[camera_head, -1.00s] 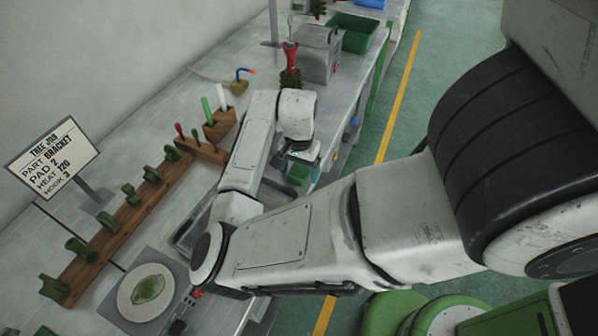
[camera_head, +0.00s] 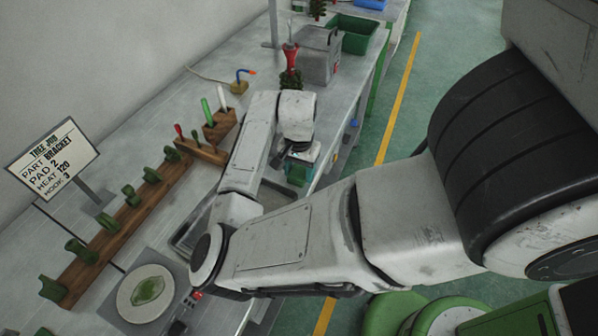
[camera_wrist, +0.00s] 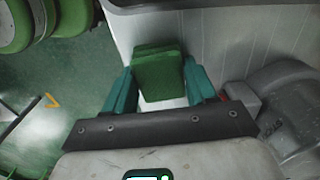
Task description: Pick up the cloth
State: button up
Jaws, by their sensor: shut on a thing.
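The green cloth (camera_wrist: 159,74) looks like a folded, block-like pad in the wrist view. It sits between the two teal fingers of my gripper (camera_wrist: 159,88), which press on it from both sides. In the head view my gripper (camera_head: 301,161) is at the bench's right edge, pointing down. The green cloth (camera_head: 297,175) shows just under it, partly covered by the fingers and wrist. I cannot tell its exact height over the bench.
The grey bench (camera_head: 180,110) carries a wooden rack (camera_head: 130,225) of green parts, a job sign (camera_head: 52,158), a round plate (camera_head: 145,292), a shallow metal tray (camera_head: 190,235) and a grey machine (camera_head: 318,55).

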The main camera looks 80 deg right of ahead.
jog(key=shift+r, duration=0.1)
jog(key=shift+r, duration=0.25)
notch_tip(320, 180, up, 2)
jog(key=shift+r+b, duration=0.1)
jog(key=shift+b, duration=0.4)
jog(key=s+a+r+p, duration=0.1)
jog(key=s+r, duration=0.9)
jog(key=s, duration=0.4)
